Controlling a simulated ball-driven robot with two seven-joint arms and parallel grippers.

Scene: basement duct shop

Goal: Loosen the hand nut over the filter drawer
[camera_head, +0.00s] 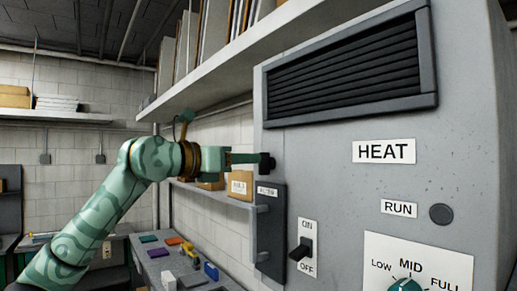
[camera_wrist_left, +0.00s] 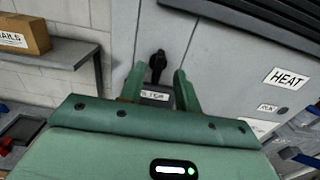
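The grey cabinet (camera_head: 340,150) fills the right of the head view. Its dark filter drawer (camera_head: 271,225), with a small label and a side handle, is on the left part of its front. The black hand nut (camera_head: 268,163) sits just above the drawer; it also shows in the left wrist view (camera_wrist_left: 157,62). My left gripper (camera_head: 259,158) reaches to the nut from the left. In the left wrist view its green fingers (camera_wrist_left: 157,76) stand apart on either side of the nut, with gaps visible. I cannot tell how far the tips overlap it. My right gripper is out of view.
A power switch (camera_head: 301,250), a RUN button (camera_head: 441,214) and a green dial (camera_head: 406,285) are on the cabinet front. A shelf (camera_head: 210,80) hangs above my left arm. A bench with small coloured items (camera_head: 157,253) stands behind at lower left.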

